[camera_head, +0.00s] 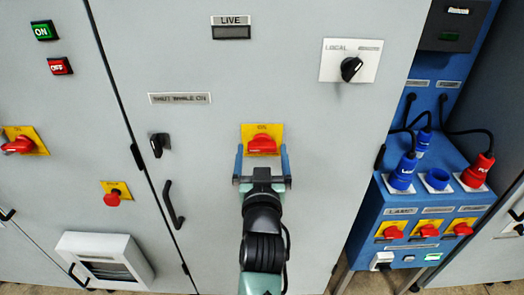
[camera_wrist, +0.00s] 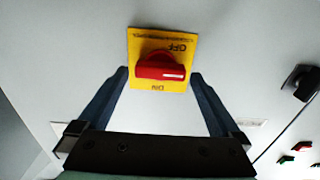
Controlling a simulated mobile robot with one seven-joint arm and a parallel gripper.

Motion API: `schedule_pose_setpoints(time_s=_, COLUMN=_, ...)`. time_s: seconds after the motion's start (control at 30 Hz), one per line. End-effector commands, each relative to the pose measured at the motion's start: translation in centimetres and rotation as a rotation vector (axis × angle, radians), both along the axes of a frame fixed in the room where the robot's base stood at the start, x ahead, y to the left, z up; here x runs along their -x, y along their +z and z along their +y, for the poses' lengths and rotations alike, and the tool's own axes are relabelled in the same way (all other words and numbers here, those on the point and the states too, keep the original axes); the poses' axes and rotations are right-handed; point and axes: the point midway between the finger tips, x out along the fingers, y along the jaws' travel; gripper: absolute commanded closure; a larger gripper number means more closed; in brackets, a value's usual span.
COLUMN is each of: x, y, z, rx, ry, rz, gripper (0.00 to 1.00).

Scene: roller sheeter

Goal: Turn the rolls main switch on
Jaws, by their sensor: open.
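A red rotary switch (camera_head: 262,144) on a yellow plate sits on the tall grey cabinet door, straight ahead of my gripper (camera_head: 262,150). In the wrist view the red knob (camera_wrist: 160,67) lies level, with a pale mark near its right end. Its yellow plate (camera_wrist: 160,40) appears upside down there, with OFF readable above the knob and smaller lettering below. My gripper (camera_wrist: 159,74) is open, with one finger on each side of the knob and a visible gap on both sides. No name reading "rolls" is legible.
A LOCAL selector (camera_head: 350,69) is at upper right and a black key-like handle (camera_head: 159,144) at left. Another red-yellow switch (camera_head: 18,145) and a red push button (camera_head: 112,199) are on the left cabinet. A blue socket box (camera_head: 415,210) with plugs and cables stands at right.

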Motion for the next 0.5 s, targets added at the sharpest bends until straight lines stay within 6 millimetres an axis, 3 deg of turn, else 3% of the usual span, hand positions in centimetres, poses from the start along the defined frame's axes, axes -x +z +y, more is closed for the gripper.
schedule_pose_setpoints(time_s=0.37, x=-0.48, y=0.03, z=0.0, rx=0.0, ry=0.0, rz=-0.001, gripper=0.0)
schedule_pose_setpoints(time_s=0.5, x=-0.47, y=0.03, z=0.0, rx=0.0, ry=0.0, rz=-0.001, gripper=0.23)
